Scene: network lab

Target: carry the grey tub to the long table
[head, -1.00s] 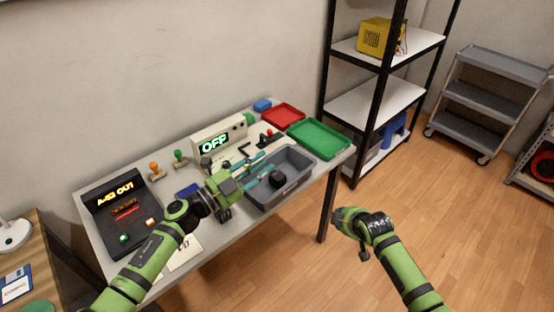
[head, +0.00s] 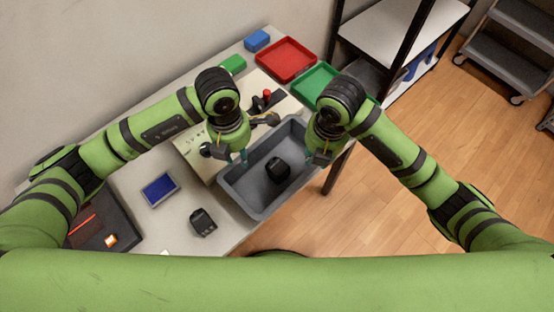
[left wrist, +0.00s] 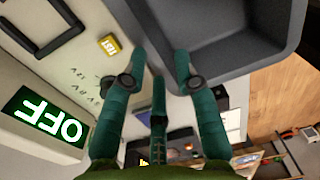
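The grey tub (head: 240,197) stands on the grey-white table (head: 228,232) near its front edge, with a small black object (head: 278,169) inside. My left gripper (head: 236,160) is at the tub's left rim, fingers pointing down. In the left wrist view its teal fingertips (left wrist: 160,58) are apart beside the tub's wall (left wrist: 165,30); whether they touch it I cannot tell. My right gripper (head: 319,158) is at the tub's right end; its fingers are mostly hidden by its own wrist.
A panel device (head: 190,150) stands close behind the tub. A green tray (head: 310,84) and red tray (head: 286,60) lie beyond. A black item (head: 203,222) and blue-screened device (head: 160,189) lie left. A shelf rack (head: 400,30) stands right; the wooden floor (head: 400,235) is open.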

